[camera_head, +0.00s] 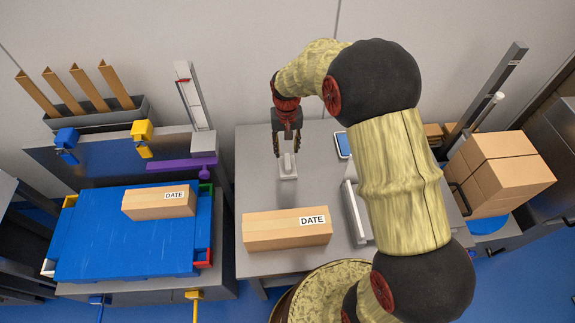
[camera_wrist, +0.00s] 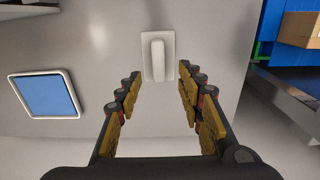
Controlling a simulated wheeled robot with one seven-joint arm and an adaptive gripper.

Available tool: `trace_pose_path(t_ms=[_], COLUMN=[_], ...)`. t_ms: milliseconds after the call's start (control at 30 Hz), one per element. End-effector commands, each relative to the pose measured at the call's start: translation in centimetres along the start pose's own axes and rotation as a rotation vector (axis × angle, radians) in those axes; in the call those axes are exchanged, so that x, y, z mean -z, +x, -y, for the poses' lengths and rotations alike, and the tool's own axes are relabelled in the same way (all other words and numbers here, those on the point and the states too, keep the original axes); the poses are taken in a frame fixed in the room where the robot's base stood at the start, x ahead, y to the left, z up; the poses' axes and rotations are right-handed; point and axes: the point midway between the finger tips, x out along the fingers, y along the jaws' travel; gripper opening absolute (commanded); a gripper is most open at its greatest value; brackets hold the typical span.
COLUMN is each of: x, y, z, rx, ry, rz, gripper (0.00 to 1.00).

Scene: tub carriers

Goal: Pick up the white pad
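The white pad (camera_head: 288,172) is a small pale rectangular plate with a raised handle, lying on the grey table (camera_head: 256,190). In the wrist view the pad (camera_wrist: 158,55) lies just beyond the fingertips, its handle roughly in line with the gap between them. My gripper (camera_head: 287,150) points down over the table at the pad. In the wrist view my gripper (camera_wrist: 159,70) is open, with nothing between the fingers. The gap in height between fingertips and handle is hard to judge.
A long cardboard box (camera_head: 285,232) marked DATE lies on the table in front of the pad. A blue-screened device (camera_head: 343,145) lies to the right. Stacked boxes (camera_head: 500,170) stand right.

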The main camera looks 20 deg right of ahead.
Motion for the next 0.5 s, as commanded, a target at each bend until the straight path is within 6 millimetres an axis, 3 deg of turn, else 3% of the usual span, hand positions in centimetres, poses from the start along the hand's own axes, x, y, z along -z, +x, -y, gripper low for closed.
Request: trace_pose_path(t_ms=[200,500], x=[0.2,0.3], y=[2.8,5.3], z=[0.0,-0.2], rx=[-0.002,-0.002], ry=[0.005,0.005], rz=[0.011,0.01], gripper=[0.38,0.38])
